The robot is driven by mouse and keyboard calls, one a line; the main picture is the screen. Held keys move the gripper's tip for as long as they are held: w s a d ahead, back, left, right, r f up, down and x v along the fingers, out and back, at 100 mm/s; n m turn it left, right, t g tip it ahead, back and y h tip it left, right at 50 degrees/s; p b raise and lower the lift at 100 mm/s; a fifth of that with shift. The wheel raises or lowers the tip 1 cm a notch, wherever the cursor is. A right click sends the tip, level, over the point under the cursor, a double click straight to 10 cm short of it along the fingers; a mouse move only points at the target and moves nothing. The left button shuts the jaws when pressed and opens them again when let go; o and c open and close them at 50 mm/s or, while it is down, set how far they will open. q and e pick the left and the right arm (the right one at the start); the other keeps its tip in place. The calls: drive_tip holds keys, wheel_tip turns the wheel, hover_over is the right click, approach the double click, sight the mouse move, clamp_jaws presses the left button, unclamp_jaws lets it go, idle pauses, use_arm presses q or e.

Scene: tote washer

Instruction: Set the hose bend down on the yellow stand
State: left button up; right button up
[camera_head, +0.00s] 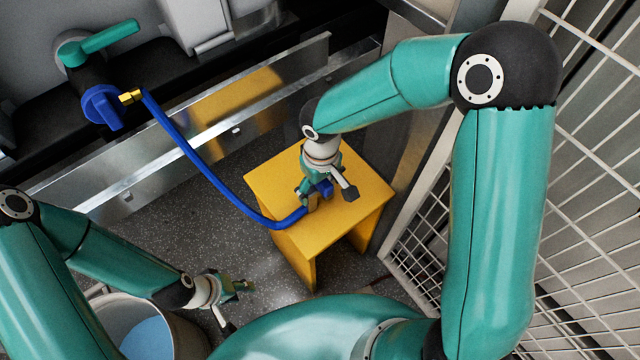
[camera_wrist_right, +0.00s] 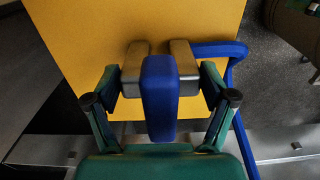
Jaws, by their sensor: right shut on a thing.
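The yellow stand (camera_head: 358,183) is in the middle of the head view, and its top fills much of the right wrist view (camera_wrist_right: 95,30). My right gripper (camera_head: 317,195) is over the stand top, pointing down. In the right wrist view its fingers (camera_wrist_right: 160,68) are shut on the blue hose bend (camera_wrist_right: 160,100). The blue hose (camera_head: 195,158) runs from the bend over the stand's edge up to the valve. I cannot tell whether the bend touches the stand top. My left gripper (camera_head: 242,287) is low at the left, away from the stand; its finger opening is too small to tell.
A green-handled valve (camera_head: 105,40) with a blue knob and brass fitting is at the upper left. A metal rail (camera_head: 140,180) runs behind the stand. A wire mesh fence (camera_head: 420,240) stands on the right. A bucket (camera_head: 185,335) with blue contents is at the lower left.

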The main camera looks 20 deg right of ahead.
idle(0.4)
drive_tip(key=shift+f+b, duration=0.1)
drive_tip(key=shift+b, duration=0.2)
drive_tip(key=o, duration=1.7)
drive_tip(key=shift+r+p, duration=3.4)
drive_tip(key=shift+r, duration=1.15)
